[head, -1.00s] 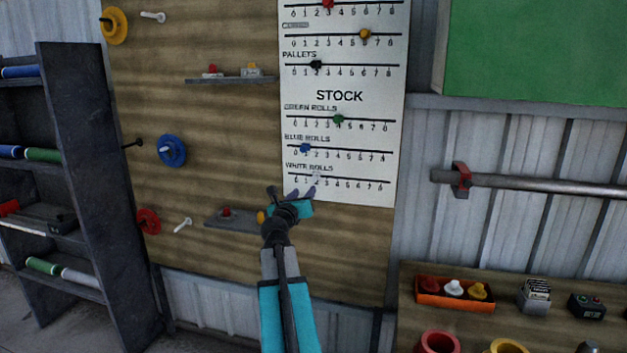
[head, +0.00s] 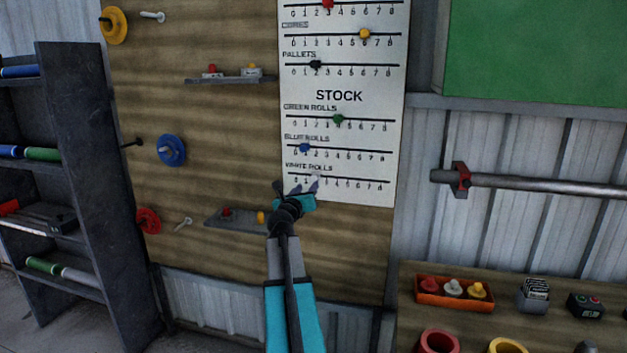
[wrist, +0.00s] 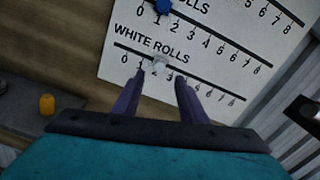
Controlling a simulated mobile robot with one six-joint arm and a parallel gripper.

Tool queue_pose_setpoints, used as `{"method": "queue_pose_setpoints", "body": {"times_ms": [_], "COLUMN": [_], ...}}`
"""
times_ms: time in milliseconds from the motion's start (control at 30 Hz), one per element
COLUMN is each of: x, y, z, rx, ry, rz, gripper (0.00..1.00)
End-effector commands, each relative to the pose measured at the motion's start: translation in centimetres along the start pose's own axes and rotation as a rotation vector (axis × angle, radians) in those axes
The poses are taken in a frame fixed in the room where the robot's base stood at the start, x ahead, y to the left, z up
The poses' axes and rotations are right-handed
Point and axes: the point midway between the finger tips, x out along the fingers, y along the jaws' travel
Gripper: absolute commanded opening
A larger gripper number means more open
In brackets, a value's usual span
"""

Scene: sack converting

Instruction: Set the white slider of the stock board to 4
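The stock board (head: 345,130) is a white panel with several numbered scales. The white slider (wrist: 160,62) sits on the bottom scale, labelled WHITE ROLLS, at about 2. It shows faintly in the head view (head: 316,178), just above the fingertips. My gripper (head: 304,188) is at the lower left of the board. In the wrist view my gripper (wrist: 160,76) has its two purple fingers apart, with the white slider just beyond and between the tips. No contact shows. The fingers cover part of the number row.
The blue slider (head: 305,148) is on the scale directly above, and the green slider (head: 338,119) is above that. A small shelf (head: 235,220) with knobs juts out left of my gripper. A metal bar (head: 540,184) is mounted on the wall at right.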

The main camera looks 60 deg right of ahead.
Motion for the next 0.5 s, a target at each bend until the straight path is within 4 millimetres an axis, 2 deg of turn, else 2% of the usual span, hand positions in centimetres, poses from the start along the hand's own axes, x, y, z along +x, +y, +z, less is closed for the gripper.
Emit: {"method": "queue_pose_setpoints", "body": {"times_ms": [500], "x": [4.8], "y": [0.1], "z": [0.1], "rx": [0.000], "ry": [-0.001], "rz": [0.001], "gripper": [0.38]}}
